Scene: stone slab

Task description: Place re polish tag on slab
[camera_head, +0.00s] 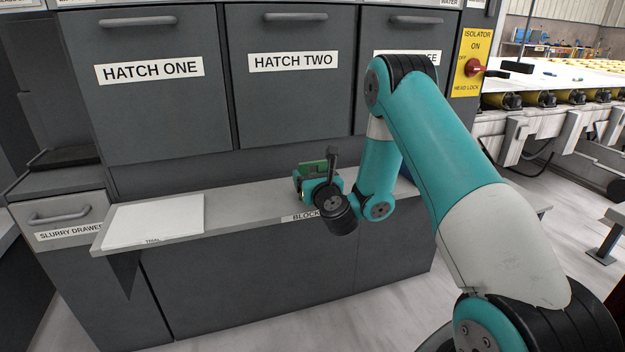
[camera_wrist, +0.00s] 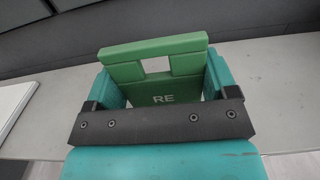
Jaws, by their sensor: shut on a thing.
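A green tag marked "RE" (camera_wrist: 160,84), with a square opening near its top, sits between the teal fingers of my gripper (camera_wrist: 163,90) in the wrist view. My gripper is shut on it. In the head view the green tag (camera_head: 312,167) shows partly behind my gripper (camera_head: 306,180), over the grey ledge near the "BLOCK" label. I cannot tell whether the tag touches the ledge. No stone slab can be made out for certain; pale flat pieces lie on the roller line (camera_head: 560,75) at the right back.
A white plate labelled "TRIAL" (camera_head: 155,221) lies at the left of the grey ledge (camera_head: 240,208). Hatch doors one (camera_head: 150,110) and two (camera_head: 290,100) stand behind. A yellow isolator panel with a red knob (camera_head: 473,67) is at the right. The ledge between plate and gripper is clear.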

